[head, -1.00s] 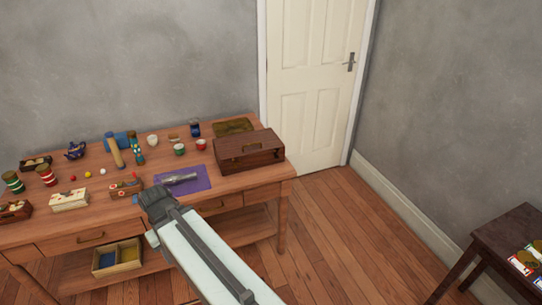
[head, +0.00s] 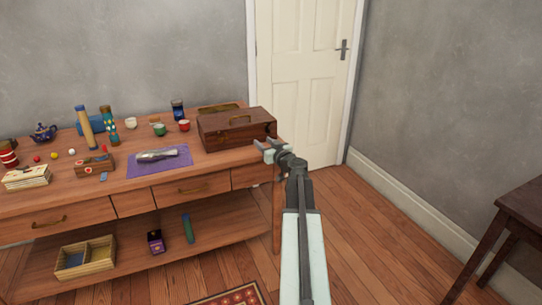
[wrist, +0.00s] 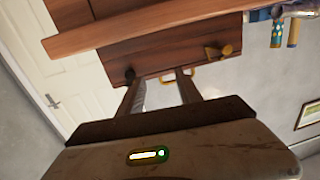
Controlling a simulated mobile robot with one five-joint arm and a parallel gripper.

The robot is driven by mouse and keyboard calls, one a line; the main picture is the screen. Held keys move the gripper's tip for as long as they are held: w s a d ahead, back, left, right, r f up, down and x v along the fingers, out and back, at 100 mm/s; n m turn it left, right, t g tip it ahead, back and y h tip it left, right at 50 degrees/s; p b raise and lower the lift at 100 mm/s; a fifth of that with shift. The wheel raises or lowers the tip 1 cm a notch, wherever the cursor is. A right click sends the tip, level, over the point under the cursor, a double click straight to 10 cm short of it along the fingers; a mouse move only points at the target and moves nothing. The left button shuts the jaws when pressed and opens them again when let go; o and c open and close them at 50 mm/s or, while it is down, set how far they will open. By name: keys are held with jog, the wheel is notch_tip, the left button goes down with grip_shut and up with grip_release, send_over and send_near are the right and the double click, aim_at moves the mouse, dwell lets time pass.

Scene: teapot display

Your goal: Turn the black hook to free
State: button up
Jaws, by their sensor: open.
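The wooden box (head: 232,133) with a brass handle stands shut at the right end of the table. The wrist view is tilted and shows a wooden face of the box (wrist: 170,55). A small dark piece (wrist: 129,74), which looks like the black hook, sits on this face near the tip of the left finger. A brass piece (wrist: 220,52) sits to its right. My gripper (head: 272,152) is at the box's right end in the head view. In the wrist view its two fingers (wrist: 158,84) are apart with nothing between them. I cannot tell whether a finger touches the hook.
The table (head: 120,190) holds a purple mat (head: 135,168) with a grey object, cups (head: 159,129), a blue teapot (head: 43,132) and other small items left of the box. A door (head: 305,80) is behind.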

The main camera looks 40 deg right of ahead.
jog(key=m+h, duration=0.1)
jog(key=h, duration=0.1)
send_near(269, 132)
jog(key=x, duration=0.8)
jog(key=shift+w+r, duration=0.1)
jog(key=shift+a, duration=0.1)
